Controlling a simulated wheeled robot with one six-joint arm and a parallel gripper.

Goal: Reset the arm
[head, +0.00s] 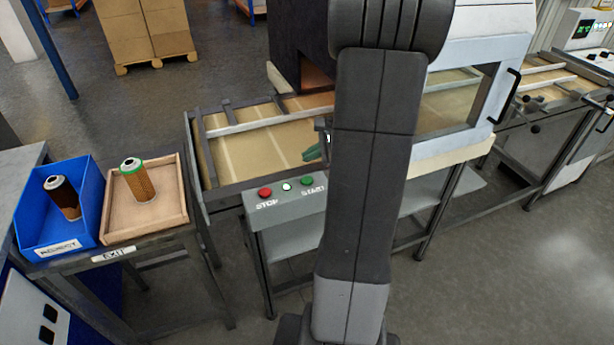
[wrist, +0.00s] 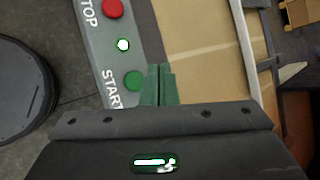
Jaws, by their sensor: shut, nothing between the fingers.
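My arm rises through the middle of the head view and hides part of the machine behind it. My gripper (wrist: 158,84) shows in the wrist view with its green fingers together and nothing between them. A bit of its green finger (head: 313,153) also shows in the head view, left of the arm. In the wrist view the fingertips appear beside the green START button (wrist: 134,81) on the grey control panel (wrist: 108,50). I cannot tell whether they touch the panel.
The panel also has a red STOP button (head: 265,192) and a white light (head: 287,187). Behind it is a conveyor bed (head: 222,188). At left, a blue REJECT bin (head: 88,215) and a wooden EXIT tray (head: 120,236) each hold a cartridge. Open floor lies at lower right.

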